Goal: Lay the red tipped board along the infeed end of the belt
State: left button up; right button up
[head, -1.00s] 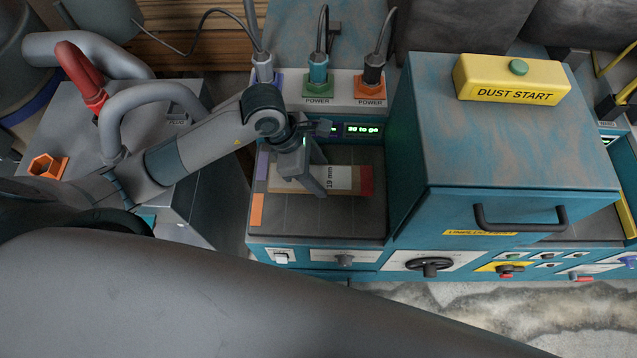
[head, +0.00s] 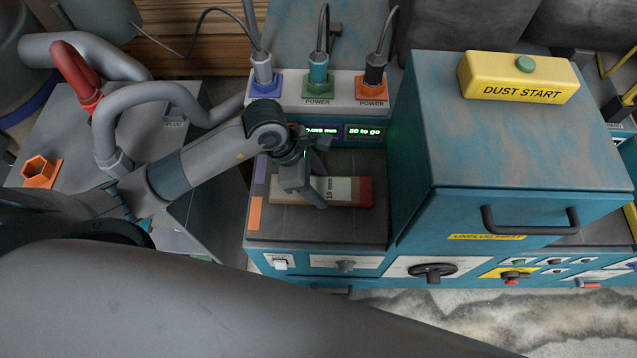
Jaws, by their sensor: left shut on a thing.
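The red tipped board (head: 345,191) lies crosswise over the belt, with its red end to the right and a pale "19 mm" label. My left gripper (head: 315,192) is shut on the board near its middle and hides part of it. The belt (head: 310,226) is the dark surface at the open left end of the teal machine. The board looks level and at or just above the belt; I cannot tell if it touches. My right gripper is not in view.
The teal machine housing (head: 505,150) stands close right of the board. Plugs and sockets (head: 318,87) line the panel behind the belt, above green displays (head: 363,132). A grey cabinet with hoses (head: 75,140) stands left. Knobs (head: 432,270) line the front.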

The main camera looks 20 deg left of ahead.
pick_arm(q)
jog(key=shift+f, duration=0.1)
jog(key=o, duration=1.2)
jog(key=shift+a+r+p, duration=0.2)
jog(key=shift+r+p, duration=0.15)
jog(key=shift+r, duration=0.3)
jog(key=p+v, duration=0.5)
jog(key=v, duration=0.6)
jog(key=shift+s, duration=0.1)
jog(key=shift+f, duration=0.1)
